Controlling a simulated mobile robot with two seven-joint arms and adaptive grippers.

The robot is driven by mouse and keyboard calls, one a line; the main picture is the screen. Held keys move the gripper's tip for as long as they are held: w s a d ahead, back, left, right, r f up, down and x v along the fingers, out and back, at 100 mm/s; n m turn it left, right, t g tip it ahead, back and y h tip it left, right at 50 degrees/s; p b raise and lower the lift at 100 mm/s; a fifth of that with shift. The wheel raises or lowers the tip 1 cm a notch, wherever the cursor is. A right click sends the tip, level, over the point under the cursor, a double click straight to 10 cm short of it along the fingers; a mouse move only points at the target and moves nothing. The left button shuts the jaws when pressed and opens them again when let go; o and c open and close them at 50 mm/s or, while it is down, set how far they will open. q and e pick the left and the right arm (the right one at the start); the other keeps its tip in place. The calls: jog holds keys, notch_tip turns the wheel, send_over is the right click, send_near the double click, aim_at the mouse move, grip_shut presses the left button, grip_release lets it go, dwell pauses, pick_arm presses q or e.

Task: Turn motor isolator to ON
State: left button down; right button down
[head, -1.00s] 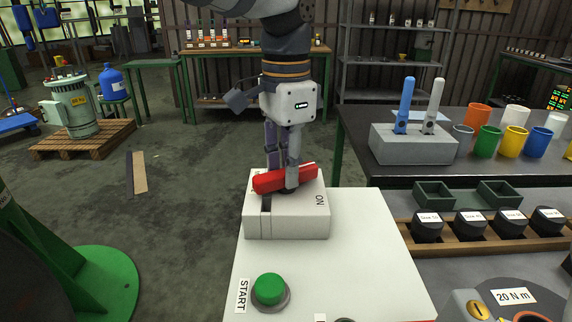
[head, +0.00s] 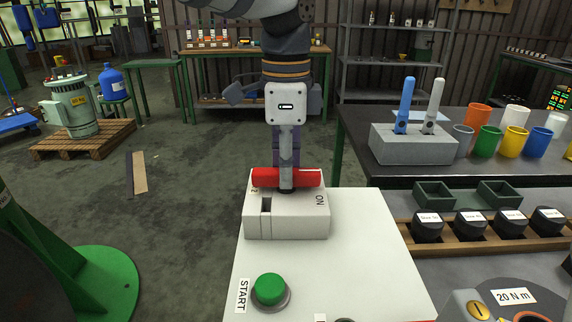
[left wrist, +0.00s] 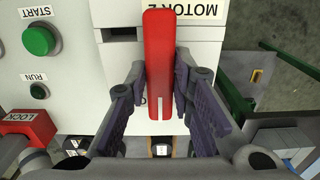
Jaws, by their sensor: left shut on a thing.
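The red handle (head: 262,178) of the motor isolator sits on top of a white box (head: 290,222). The handle lies straight across the box from left to right in the head view. The ON label (head: 320,200) is on the box's right side, just in front of the handle's right end. My left gripper (head: 286,181) comes down from above and is shut on the handle's middle. In the left wrist view the handle (left wrist: 158,60) lies between both fingers, with a white mark near its lower end. A MOTOR 2 label (left wrist: 195,11) is partly cut off.
A green START button (head: 269,289) stands on the white panel (head: 360,260) in front of the isolator. A red LOCK part (left wrist: 28,128) and a RUN light (left wrist: 38,91) show in the left wrist view. A table with cups stands at the right.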

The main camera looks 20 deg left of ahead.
dwell(0.3)
pick_arm(q)
jog(key=c, duration=1.4)
grip_release()
notch_tip(320, 180, up, 12)
